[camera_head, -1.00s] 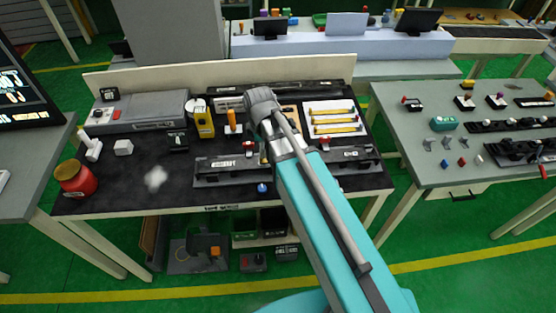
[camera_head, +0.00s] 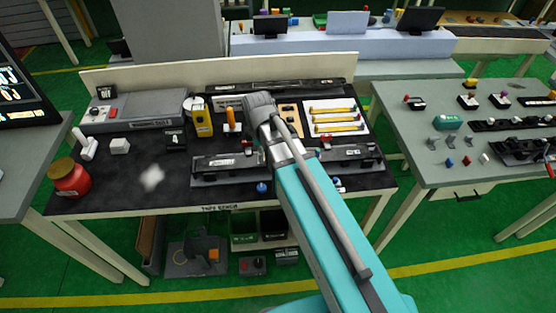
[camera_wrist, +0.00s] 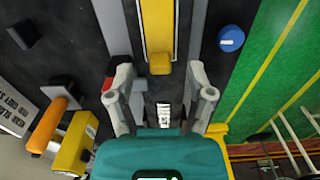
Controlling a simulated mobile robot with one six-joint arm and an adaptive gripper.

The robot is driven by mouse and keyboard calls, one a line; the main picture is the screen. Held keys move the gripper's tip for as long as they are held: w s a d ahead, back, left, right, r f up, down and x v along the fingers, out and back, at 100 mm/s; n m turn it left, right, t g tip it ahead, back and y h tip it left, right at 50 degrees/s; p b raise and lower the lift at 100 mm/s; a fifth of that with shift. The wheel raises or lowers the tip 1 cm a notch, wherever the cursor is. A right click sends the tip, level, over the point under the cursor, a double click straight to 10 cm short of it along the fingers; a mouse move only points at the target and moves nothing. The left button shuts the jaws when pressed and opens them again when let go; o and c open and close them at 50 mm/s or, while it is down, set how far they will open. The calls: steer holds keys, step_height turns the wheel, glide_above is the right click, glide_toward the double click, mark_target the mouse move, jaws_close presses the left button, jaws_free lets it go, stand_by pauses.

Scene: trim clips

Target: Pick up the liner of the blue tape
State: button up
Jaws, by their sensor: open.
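My gripper (camera_wrist: 160,98) is open in the wrist view, its two grey fingers apart with nothing held between them. A dark bar with a small white label (camera_wrist: 163,114) shows between the fingers. I cannot make out a blue tape or its liner in either view.
A blue knob (camera_wrist: 231,38) stands right of the fingers, near the bench edge. A yellow box (camera_wrist: 76,145) and an orange-handled piece (camera_wrist: 46,125) are at lower left. In the head view a red jar (camera_head: 70,178) and a white sheet with yellow strips (camera_head: 335,117) flank the arm.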

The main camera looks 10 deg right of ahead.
steer(key=shift+f+b, duration=0.45)
steer(key=shift+f, duration=0.3)
steer(key=c, duration=0.8)
